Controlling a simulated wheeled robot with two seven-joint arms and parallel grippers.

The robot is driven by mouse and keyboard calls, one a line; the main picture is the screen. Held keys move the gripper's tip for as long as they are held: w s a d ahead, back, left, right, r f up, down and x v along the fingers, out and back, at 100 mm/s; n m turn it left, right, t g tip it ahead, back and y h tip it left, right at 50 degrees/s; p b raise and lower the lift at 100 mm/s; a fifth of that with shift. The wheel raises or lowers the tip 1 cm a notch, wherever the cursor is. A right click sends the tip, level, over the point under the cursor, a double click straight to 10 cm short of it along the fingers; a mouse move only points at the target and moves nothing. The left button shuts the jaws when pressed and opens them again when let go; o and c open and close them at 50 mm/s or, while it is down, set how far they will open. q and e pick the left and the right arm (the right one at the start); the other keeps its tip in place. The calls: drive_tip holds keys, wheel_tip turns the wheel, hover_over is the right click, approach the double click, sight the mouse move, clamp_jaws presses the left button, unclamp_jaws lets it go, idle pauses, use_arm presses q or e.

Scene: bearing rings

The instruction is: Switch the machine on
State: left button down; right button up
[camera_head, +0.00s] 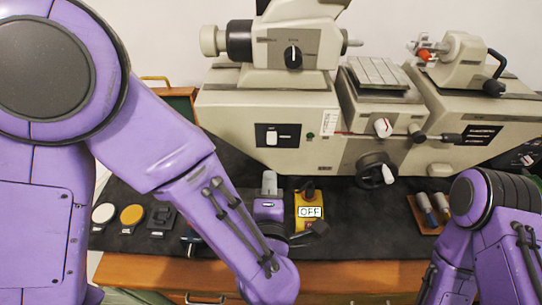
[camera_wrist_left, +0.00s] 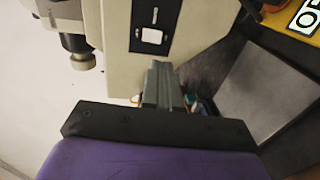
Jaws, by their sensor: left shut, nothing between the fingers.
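The machine (camera_head: 260,105) is a large beige bench unit against the back wall. A black panel on its front holds a white switch (camera_head: 271,138); the switch also shows in the wrist view (camera_wrist_left: 152,36). A yellow box (camera_head: 303,225) with a white OFF sign (camera_head: 310,211) and a dark part on top stands on the mat. My left gripper (camera_head: 269,180) is shut and empty, just left of the yellow box and below the switch panel. In the wrist view its fingers (camera_wrist_left: 160,84) point at the panel, apparently apart from it. My right gripper is out of view.
A black mat (camera_head: 345,235) covers the wooden bench. White and yellow discs (camera_head: 131,214) and dark items lie at the left. A wooden block with cylinders (camera_head: 432,212) stands at the right. The machine's handwheel (camera_head: 376,171) sticks out right of the yellow box.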

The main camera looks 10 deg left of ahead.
sight(271, 143)
use_arm(q)
drive_tip(key=p+x, duration=0.1)
drive_tip(key=x, duration=0.2)
drive_tip(key=p+x, duration=0.1)
drive_tip(key=x, duration=0.2)
drive_tip(key=p+x, duration=0.1)
drive_tip(key=x, duration=0.2)
drive_tip(key=shift+w+r, duration=0.2)
drive_tip(key=shift+w, duration=0.15)
drive_tip(key=shift+w+a+f, duration=0.1)
drive_tip(key=shift+w+f, duration=0.05)
drive_tip(key=shift+w, duration=0.2)
